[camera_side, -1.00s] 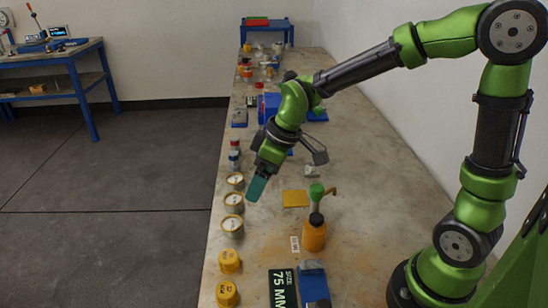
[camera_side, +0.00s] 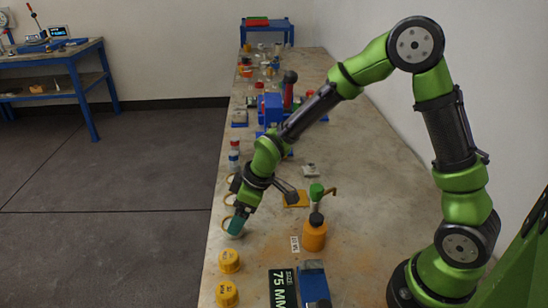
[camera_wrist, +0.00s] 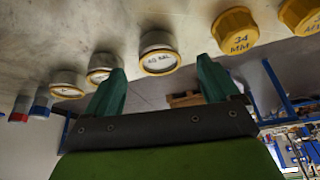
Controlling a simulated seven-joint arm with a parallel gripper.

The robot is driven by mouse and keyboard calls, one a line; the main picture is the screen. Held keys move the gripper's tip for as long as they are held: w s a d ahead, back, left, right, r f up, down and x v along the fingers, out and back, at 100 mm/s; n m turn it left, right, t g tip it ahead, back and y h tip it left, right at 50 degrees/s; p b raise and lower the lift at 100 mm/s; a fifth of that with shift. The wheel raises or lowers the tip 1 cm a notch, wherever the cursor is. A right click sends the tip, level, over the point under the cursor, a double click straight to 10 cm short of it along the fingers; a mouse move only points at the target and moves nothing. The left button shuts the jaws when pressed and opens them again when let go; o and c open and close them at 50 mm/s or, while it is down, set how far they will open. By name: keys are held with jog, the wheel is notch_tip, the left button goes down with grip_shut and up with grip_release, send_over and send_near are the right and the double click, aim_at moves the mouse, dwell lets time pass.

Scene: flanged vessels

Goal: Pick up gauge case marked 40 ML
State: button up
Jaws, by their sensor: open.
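The gauge case marked "40 ML" (camera_wrist: 159,56) is a round, pale-faced case with a yellow rim; its marking is small and slightly blurred. In the wrist view it sits ahead of my gripper (camera_wrist: 161,66), between the two green fingertips, which are apart and empty. In the side view my gripper (camera_side: 236,228) is low over the left edge of the bench and largely hides this case. Two similar gauge cases (camera_wrist: 103,67) (camera_wrist: 68,84) stand in line to its left in the wrist view. I cannot tell whether the fingers touch the case.
Two yellow caps (camera_side: 229,261) (camera_side: 227,293), one marked "34 MM" in the wrist view (camera_wrist: 235,31), lie on the near side. Small red and blue-topped jars (camera_side: 234,155) stand beyond.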

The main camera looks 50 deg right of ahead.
jog(key=x, duration=0.4)
jog(key=shift+w+f, duration=0.1)
jog(key=shift+c, duration=0.4)
jog(key=c, duration=1.2)
